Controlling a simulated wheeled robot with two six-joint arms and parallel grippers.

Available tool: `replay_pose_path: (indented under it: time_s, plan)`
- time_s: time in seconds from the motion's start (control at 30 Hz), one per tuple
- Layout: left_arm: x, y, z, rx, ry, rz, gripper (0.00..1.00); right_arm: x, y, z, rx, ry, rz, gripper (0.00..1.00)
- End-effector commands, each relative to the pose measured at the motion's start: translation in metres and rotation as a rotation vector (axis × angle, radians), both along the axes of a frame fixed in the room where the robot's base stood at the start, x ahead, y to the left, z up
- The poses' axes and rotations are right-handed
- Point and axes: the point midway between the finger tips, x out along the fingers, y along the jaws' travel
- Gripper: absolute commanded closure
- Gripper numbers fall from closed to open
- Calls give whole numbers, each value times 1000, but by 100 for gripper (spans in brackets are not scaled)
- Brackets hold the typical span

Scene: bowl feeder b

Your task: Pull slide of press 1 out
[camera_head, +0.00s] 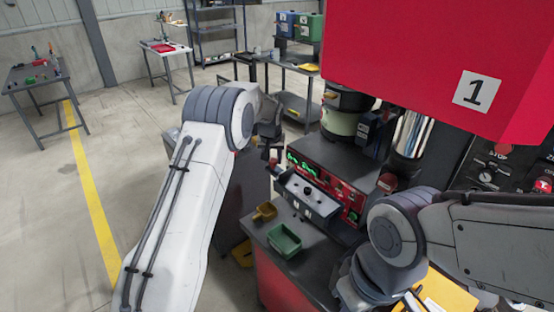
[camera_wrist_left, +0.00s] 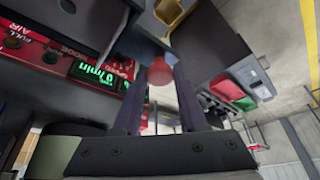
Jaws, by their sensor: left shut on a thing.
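Press 1 has a big red upper body (camera_head: 430,50) marked with a 1, over a dark bench. My left gripper (camera_head: 272,150) is at the left side of its control unit, partly hidden by my own arm. In the left wrist view, the fingers of my left gripper (camera_wrist_left: 160,82) are shut on a red knob (camera_wrist_left: 160,71). The knob sits at the end of a blue-grey block (camera_wrist_left: 142,45), which looks like the slide's handle end. How far out the slide stands cannot be told. My right arm comes in from the right; its gripper does not show.
A yellow floor line (camera_head: 93,195) and open floor lie to the left. Tables stand further back.

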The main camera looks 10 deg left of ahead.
Motion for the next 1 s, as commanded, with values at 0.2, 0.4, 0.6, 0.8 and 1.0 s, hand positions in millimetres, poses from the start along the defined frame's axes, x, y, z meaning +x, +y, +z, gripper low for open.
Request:
replay_pose_path:
  time_s: [0.2,0.4,0.6,0.8,1.0]
  plan:
    - [2,5,2,2,-11,4,100,0,0,0,0,0,0,100]
    - [2,5,2,2,-10,5,29,0,0,0,0,0,0,100]
    - [2,1,1,1,-8,1,29,0,0,0,0,0,0,100]
    - [-2,-1,11,0,-11,1,29,0,0,-8,0,0,-1,100]
    - [-17,-3,46,1,-14,0,29,0,0,-26,0,0,-4,100]
